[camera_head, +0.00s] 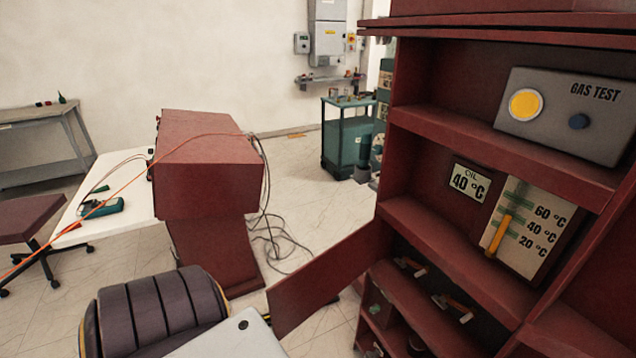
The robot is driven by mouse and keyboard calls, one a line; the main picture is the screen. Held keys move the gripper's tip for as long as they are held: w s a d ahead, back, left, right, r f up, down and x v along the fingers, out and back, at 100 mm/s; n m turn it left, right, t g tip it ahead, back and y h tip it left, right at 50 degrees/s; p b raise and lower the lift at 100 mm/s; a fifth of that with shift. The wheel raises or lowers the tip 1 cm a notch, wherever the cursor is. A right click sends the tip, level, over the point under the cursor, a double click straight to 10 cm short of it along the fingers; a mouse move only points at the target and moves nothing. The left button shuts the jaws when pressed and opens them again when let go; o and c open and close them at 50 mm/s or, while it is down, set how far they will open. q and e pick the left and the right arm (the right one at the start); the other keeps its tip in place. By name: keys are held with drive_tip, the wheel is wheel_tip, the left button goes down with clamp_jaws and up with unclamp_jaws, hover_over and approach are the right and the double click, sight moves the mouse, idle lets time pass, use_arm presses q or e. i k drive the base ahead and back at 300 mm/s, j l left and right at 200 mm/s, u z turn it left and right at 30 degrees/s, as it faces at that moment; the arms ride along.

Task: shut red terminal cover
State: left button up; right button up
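The red terminal cover (330,280) is a flat dark-red panel. It stands swung open, reaching out to the left from the lower part of the red cabinet (447,128). The lower compartment beside it is uncovered and shows terminals with orange-and-white parts (453,307). The cover's lower left edge comes close to the bottom foreground, and I cannot tell whether anything touches it. Neither of my grippers shows in this view.
A red desk-like unit (208,165) stands left, with loose cables (275,235) on the floor. Tiled floor between it and the cabinet is partly clear.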

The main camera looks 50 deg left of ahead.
sight(297, 296)
drive_tip(key=j, duration=0.45)
drive_tip(key=k+j+z, duration=0.15)
drive_tip(key=j, duration=0.8)
drive_tip(key=j+z, duration=0.15)
drive_tip(key=j, duration=0.3)
drive_tip(key=k+j, duration=0.15)
drive_tip(key=j, duration=0.3)
drive_tip(key=k+j+z, duration=0.1)
drive_tip(key=j, duration=0.35)
